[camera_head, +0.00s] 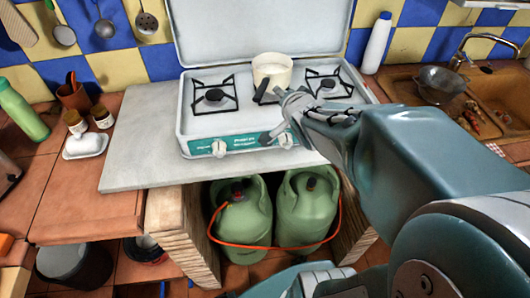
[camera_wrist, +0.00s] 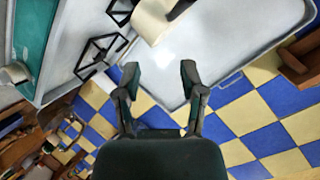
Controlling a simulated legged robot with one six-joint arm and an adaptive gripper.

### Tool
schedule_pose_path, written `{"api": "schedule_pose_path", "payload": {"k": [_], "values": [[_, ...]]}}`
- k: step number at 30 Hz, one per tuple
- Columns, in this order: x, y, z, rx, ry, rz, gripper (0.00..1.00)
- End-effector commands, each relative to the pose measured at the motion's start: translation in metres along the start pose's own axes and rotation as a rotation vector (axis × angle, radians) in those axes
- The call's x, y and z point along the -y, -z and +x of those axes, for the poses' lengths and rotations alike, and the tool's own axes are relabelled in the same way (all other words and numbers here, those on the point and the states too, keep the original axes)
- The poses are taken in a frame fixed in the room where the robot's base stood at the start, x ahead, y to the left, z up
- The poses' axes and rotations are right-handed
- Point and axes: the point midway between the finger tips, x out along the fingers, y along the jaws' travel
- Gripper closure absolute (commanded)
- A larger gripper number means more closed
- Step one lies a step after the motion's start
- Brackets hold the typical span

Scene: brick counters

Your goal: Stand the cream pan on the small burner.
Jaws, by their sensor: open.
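The cream pan (camera_head: 272,70) stands upright on the white stove (camera_head: 262,111), towards the back between the two burners. Its dark handle points to the front and slightly left. The left burner (camera_head: 213,96) and the right burner (camera_head: 328,84) each have a black grate, and both look bare. Which is smaller is hard to tell. My gripper (camera_head: 274,114) is in front of the pan, near the handle, open and empty. In the wrist view my gripper (camera_wrist: 161,76) has its fingers apart, with the pan (camera_wrist: 153,20) beyond them, partly cut off.
The stove's raised lid (camera_head: 262,30) stands behind the pan. A white bottle (camera_head: 376,45) is right of the stove, near a sink (camera_head: 495,85). A white dish (camera_head: 86,145) and green bottle (camera_head: 20,112) are at the left. The grey slab (camera_head: 140,140) left of the stove is clear.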

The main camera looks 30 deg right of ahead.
Motion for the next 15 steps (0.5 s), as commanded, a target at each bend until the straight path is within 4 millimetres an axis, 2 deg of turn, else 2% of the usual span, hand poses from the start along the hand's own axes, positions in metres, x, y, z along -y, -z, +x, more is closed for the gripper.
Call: {"api": "schedule_pose_path", "payload": {"k": [1, 8, 15], "values": [[0.006, -0.004, -0.012, 0.014, -0.035, -0.080, 0.47], [0.010, -0.041, -0.073, 0.212, -0.189, -0.455, 0.47], [0.010, -0.093, -0.150, 0.545, -0.162, -0.816, 0.47]]}}
